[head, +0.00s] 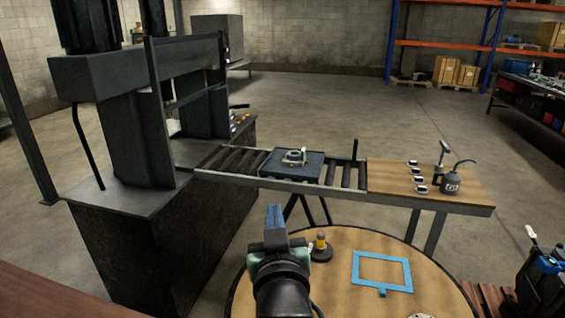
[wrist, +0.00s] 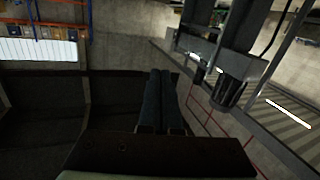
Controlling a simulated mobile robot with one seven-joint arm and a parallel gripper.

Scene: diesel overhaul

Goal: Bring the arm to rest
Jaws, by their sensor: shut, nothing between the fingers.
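My gripper (head: 273,216) is raised over the round wooden table, at the lower middle of the head view. Its blue fingers point up and away from me. In the wrist view my gripper (wrist: 161,72) shows its two dark fingers lying side by side, shut with nothing between them. It touches nothing that I can see. My arm hides part of the round table (head: 345,240).
On the round table are a blue square frame (head: 356,272) and a small yellow-topped piece (head: 321,241). Behind is a roller conveyor (head: 232,160) with a dark tray (head: 268,168). A wooden bench top (head: 388,177) holds an oil can (head: 451,184). A large dark press (head: 120,130) stands left.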

